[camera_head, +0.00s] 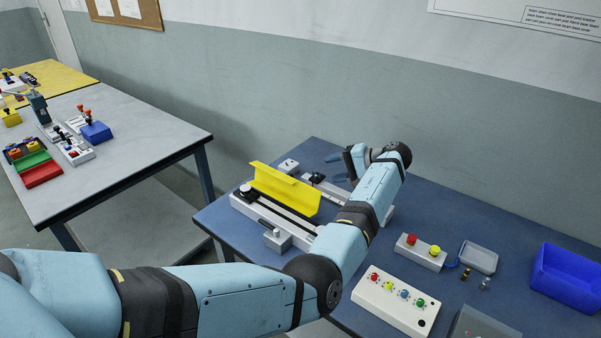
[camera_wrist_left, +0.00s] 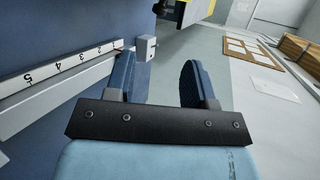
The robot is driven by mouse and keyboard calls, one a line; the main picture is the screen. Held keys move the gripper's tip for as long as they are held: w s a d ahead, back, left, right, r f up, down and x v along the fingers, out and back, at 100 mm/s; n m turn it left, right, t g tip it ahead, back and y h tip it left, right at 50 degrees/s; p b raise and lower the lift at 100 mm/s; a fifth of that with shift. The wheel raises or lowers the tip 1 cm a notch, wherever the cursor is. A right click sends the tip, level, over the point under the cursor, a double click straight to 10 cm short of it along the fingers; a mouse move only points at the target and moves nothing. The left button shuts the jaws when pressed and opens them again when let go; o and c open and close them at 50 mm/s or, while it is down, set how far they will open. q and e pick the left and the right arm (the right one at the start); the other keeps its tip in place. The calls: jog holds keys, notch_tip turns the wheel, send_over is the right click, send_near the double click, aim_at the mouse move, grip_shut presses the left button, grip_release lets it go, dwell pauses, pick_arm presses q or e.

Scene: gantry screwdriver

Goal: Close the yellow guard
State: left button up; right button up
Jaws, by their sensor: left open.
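The yellow guard (camera_head: 285,190) is a bent yellow plate on the grey gantry fixture (camera_head: 265,215) on the blue table. It stands raised and tilted up along the fixture's back side. My left gripper (camera_head: 338,167) is behind and to the right of the guard, apart from it, with its fingers pointing left. In the left wrist view my left gripper (camera_wrist_left: 160,82) is open, with nothing between its fingers. My left forearm hides the fixture's right part. My right gripper is not seen.
A white numbered scale (camera_wrist_left: 60,66) and a small grey block (camera_wrist_left: 146,47) lie close to the left finger. A two-button box (camera_head: 421,251), a button panel (camera_head: 394,302) and a blue bin (camera_head: 567,277) stand on the right. The wall is behind the table.

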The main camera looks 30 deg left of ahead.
aim_at(285, 186)
pick_arm(q)
jog(key=x, duration=1.2)
jog(key=shift+s+a+b, duration=0.15)
jog(key=shift+a+b, duration=0.1)
jog(key=shift+b, duration=0.15)
grip_shut()
